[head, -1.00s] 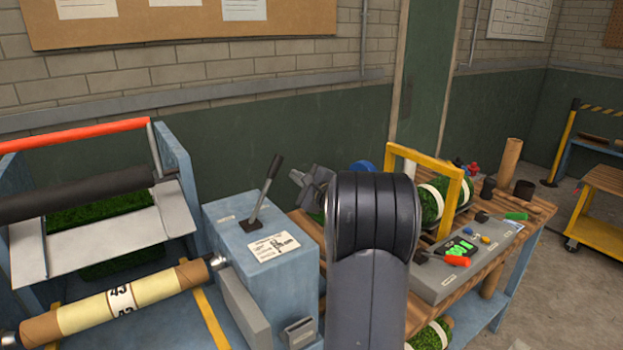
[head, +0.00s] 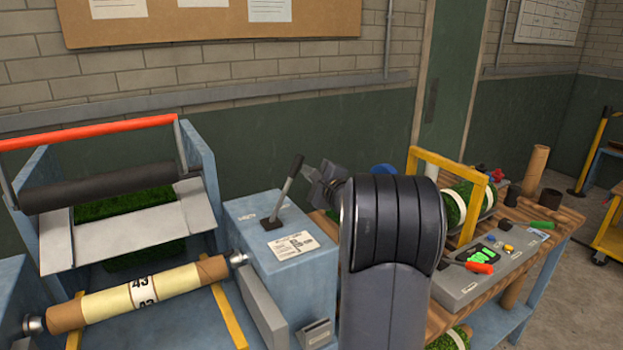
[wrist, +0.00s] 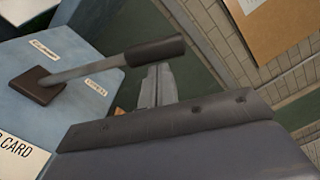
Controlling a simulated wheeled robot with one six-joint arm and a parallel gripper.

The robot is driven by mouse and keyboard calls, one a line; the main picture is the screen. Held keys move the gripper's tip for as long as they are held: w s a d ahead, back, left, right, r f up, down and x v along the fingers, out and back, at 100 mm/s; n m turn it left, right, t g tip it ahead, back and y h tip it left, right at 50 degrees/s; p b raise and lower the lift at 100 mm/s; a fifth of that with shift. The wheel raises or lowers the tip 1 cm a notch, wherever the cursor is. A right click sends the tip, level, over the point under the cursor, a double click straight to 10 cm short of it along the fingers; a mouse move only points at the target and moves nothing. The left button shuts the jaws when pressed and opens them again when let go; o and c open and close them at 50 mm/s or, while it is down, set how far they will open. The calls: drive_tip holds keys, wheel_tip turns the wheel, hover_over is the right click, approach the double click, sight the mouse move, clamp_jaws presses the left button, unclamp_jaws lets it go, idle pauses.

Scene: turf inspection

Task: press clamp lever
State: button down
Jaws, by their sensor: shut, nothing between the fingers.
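The clamp lever (head: 290,187) has a grey shaft and black grip, and rises tilted to the right from the top of a blue box (head: 284,250). In the wrist view the lever (wrist: 155,50) reaches from its dark square base across to just beyond my fingertips. My gripper (head: 320,174) is shut and empty, right of the lever's grip in the head view and close to it. In the wrist view my gripper (wrist: 160,70) has its fingers together. I cannot tell whether they touch the lever. My arm hides part of the bench behind.
A label reading OPEN (wrist: 95,88) sits beside the lever base. A turf roller frame with a red bar (head: 90,132) and a wrapped roll numbered 43 (head: 140,293) stand left. A wooden bench with a grey control box (head: 470,290) and yellow frame (head: 474,215) is right.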

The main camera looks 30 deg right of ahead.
drive_tip(key=shift+a+r+n+b, duration=0.25)
drive_tip(key=shift+a+n+b, duration=0.25)
drive_tip(key=shift+b, duration=0.4)
drive_tip(key=shift+a+r+n+b, duration=0.25)
drive_tip(key=shift+a+b, duration=0.3)
drive_tip(key=shift+b, duration=0.3)
drive_tip(key=a+n+b, duration=1)
drive_tip(key=a+b, duration=0.4)
drive_tip(key=shift+w+a+r+g, duration=0.25)
drive_tip(key=shift+w+r+g, duration=0.05)
drive_tip(key=shift+w+r, duration=0.15)
drive_tip(key=shift+a+f, duration=0.15)
